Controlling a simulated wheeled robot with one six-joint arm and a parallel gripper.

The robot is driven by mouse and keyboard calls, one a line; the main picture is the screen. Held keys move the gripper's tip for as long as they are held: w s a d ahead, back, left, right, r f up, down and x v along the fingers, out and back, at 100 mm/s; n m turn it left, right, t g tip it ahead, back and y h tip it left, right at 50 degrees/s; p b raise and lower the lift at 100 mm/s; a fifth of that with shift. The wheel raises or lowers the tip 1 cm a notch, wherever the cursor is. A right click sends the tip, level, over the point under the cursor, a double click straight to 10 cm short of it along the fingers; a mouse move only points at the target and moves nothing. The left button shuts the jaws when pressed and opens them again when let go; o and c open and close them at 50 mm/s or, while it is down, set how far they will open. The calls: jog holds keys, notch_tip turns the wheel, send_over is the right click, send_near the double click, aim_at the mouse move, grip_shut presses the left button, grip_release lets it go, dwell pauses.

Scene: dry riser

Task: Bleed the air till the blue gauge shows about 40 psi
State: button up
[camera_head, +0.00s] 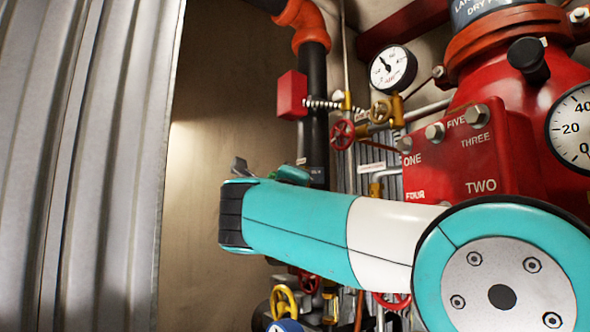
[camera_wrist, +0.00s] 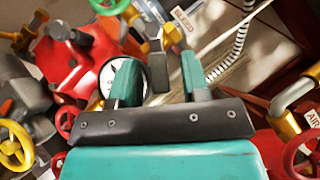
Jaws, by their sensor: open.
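A blue round rim (camera_head: 285,326), possibly the blue gauge, is cut off by the bottom edge of the head view; its face and reading are hidden. In the wrist view an "AIR" label (camera_wrist: 313,119) sits above a red handwheel (camera_wrist: 303,155) at the right edge. I cannot tell whether this wheel bleeds the air. My gripper (camera_wrist: 160,74) is open, its two teal fingers apart with nothing held between them. In the head view my gripper (camera_head: 266,171) is partly hidden behind my arm, in front of the pipework.
A white gauge (camera_head: 393,68), red handwheel (camera_head: 341,134) and black pipe (camera_head: 315,100) stand behind my arm. A large red valve body (camera_head: 480,150) fills the right. A yellow handwheel (camera_head: 284,301) is below. Corrugated metal (camera_head: 85,150) stands left; bare wall (camera_head: 215,110) lies between.

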jog(key=shift+w+d+r, duration=0.1)
jog(key=shift+w+d, duration=0.05)
jog(key=shift+w, duration=0.2)
jog(key=shift+c, duration=0.4)
grip_shut()
